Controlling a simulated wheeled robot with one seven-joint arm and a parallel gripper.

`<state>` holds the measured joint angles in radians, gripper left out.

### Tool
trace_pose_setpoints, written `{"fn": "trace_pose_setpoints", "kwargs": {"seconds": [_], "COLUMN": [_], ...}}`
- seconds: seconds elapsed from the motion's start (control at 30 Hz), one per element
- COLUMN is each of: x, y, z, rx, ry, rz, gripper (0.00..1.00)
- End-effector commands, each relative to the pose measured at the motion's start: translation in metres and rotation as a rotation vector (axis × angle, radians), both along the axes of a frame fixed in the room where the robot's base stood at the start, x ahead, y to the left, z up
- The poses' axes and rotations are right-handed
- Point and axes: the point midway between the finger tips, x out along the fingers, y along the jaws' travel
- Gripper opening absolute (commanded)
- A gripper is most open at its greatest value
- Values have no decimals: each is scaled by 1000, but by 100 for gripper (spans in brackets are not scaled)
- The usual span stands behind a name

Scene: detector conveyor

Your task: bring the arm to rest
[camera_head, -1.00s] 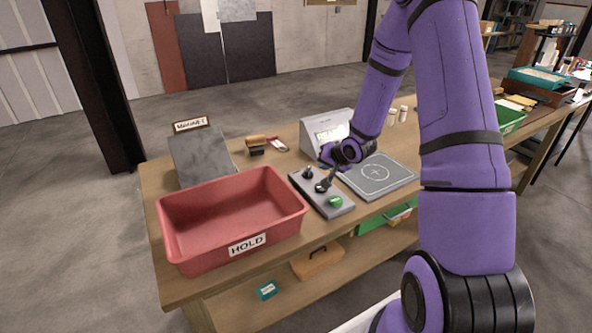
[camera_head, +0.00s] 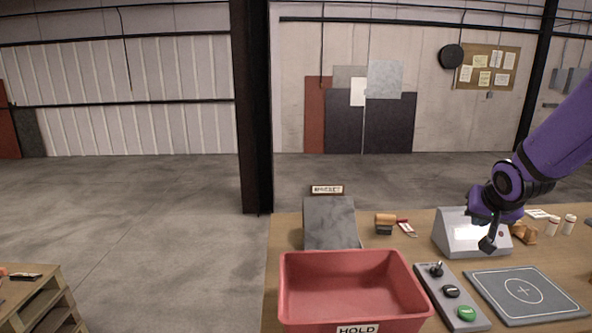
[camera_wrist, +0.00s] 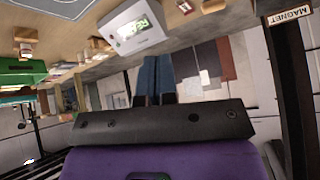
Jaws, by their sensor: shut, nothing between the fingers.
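My purple arm (camera_head: 562,140) comes in from the right edge of the head view. My gripper (camera_head: 488,244) hangs at its end, small and dark, in front of the grey display box (camera_head: 455,232). In the wrist view my gripper (camera_wrist: 153,88) shows as two dark blue fingers side by side, with nothing between them. The wrist view is tilted, with the table and the display box (camera_wrist: 130,32) at its top and the box's screen lit green. I cannot tell the gap between the fingers and the box.
A red HOLD bin (camera_head: 352,327), a control panel (camera_head: 440,290) with a green button and a marked square pad (camera_head: 525,292) occupy the table front. A grey sloped block (camera_head: 330,222) stands behind the bin. A dark post (camera_head: 252,110) rises behind the table. Floor at left is mostly clear.

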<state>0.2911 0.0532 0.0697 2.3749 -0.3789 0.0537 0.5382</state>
Motion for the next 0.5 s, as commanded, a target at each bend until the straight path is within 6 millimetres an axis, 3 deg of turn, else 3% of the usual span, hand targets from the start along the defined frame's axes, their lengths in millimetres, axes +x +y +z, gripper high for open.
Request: {"fn": "trace_pose_setpoints", "kwargs": {"seconds": [0.03,0.2,0.5], "x": [-10,-49,-128], "y": [6,26,61], "z": [15,51,99], "rx": [-17,-59,-87], "ry": [3,44,112], "rz": [9,42,129], "gripper": [0,0,0]}}
